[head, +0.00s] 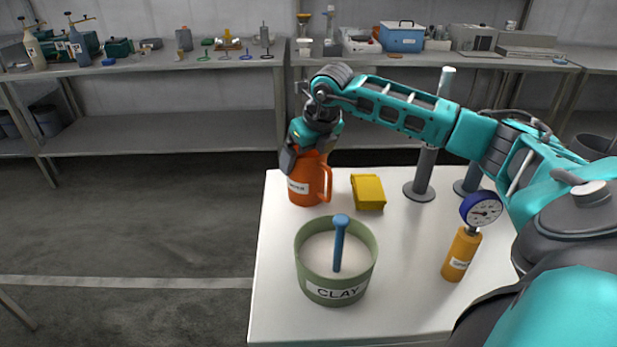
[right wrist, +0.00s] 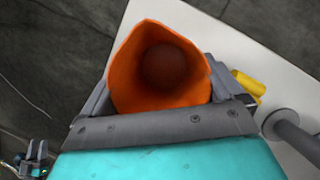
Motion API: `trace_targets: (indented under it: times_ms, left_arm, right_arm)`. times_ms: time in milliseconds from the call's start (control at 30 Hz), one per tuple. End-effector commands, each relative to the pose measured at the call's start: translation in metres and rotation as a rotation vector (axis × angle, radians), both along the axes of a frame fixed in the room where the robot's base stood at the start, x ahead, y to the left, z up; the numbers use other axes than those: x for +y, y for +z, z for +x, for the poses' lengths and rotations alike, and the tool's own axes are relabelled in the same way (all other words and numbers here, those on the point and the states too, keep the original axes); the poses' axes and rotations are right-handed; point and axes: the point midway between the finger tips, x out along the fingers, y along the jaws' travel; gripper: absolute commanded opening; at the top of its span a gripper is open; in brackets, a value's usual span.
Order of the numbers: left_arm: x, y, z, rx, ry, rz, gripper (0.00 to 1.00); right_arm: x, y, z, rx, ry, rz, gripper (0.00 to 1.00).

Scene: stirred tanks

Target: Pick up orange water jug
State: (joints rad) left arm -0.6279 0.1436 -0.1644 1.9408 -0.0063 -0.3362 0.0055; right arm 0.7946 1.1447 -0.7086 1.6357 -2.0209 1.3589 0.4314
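The orange water jug (head: 305,186) stands upright near the far left corner of the white table, its handle to the right and a label on its front. My right gripper (head: 301,158) is at the jug's upper part, coming down from above. In the right wrist view the jug's open mouth (right wrist: 162,70) fills the space between my right gripper's fingers (right wrist: 160,88), one on each side. No clear gap shows, but I cannot tell whether the fingers press on the jug.
A green clay tub (head: 336,285) with a blue-handled tool stands in front of the jug. A yellow box (head: 368,192) is close to its right. Grey post stands (head: 419,190) and an orange gauge cylinder (head: 461,255) are further right. The floor left of the table is clear.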

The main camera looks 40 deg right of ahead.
Motion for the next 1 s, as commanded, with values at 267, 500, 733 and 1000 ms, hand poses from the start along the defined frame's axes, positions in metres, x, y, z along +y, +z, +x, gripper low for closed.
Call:
trace_targets:
  times_ms: [267, 500, 733, 1000]
  left_arm:
    - [0.0, 0.0, 0.0, 0.0, 0.0, 0.0, 0.43]
    - [0.0, 0.0, 0.0, 0.0, 0.001, 0.001, 0.43]
    - [0.001, 0.0, 0.001, -0.001, 0.002, 0.001, 0.43]
    - [0.001, 0.002, 0.003, -0.005, 0.002, 0.001, 0.43]
  right_arm:
    - [0.0, 0.001, 0.0, 0.0, 0.0, 0.0, 0.67]
    - [0.0, 0.001, 0.0, -0.001, -0.001, 0.0, 0.44]
    - [0.0, 0.001, 0.0, -0.002, -0.001, 0.0, 0.38]
    - [0.0, 0.013, 0.001, -0.005, -0.001, 0.0, 0.38]
